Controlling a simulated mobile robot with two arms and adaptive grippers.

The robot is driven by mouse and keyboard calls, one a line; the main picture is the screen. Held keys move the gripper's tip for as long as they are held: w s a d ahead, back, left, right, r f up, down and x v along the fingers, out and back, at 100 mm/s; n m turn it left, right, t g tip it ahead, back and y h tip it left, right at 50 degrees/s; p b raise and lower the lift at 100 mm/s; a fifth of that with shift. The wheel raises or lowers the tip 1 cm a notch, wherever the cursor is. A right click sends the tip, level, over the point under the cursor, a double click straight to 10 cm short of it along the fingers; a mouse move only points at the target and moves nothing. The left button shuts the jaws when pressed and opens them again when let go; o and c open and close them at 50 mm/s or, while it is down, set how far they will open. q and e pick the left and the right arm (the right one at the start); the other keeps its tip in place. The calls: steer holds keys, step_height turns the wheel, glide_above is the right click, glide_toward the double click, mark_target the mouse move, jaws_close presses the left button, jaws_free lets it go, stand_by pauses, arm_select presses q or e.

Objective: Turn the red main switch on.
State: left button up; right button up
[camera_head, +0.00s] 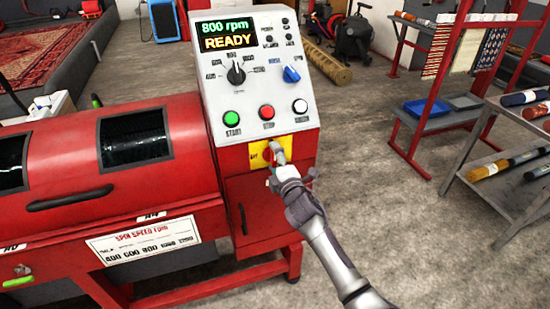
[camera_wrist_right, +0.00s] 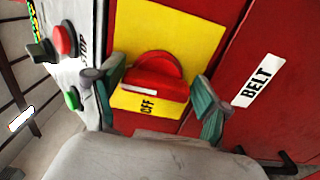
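The red main switch (camera_wrist_right: 155,75) is a rotary knob on a yellow plate (camera_wrist_right: 195,35) on the front of the red machine. A label reading OFF shows below the knob in the right wrist view. The switch plate also shows in the head view (camera_head: 257,160), partly hidden by my right gripper (camera_head: 275,160). In the right wrist view my right gripper (camera_wrist_right: 152,82) has its fingers apart, one on each side of the knob. Gaps show between fingers and knob, so it does not grip it. My left gripper is not in view.
Above the switch, the control panel (camera_head: 250,75) has a lit display (camera_head: 226,35) reading 800 rpm READY, plus dials and green, red and white buttons. The red drum (camera_head: 75,165) lies left. A grey shelf (camera_head: 490,185) with rolls stands right; floor between is clear.

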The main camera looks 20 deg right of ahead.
steer(key=shift+o, duration=0.5)
steer(key=s, duration=1.2)
steer(key=shift+d, duration=0.2)
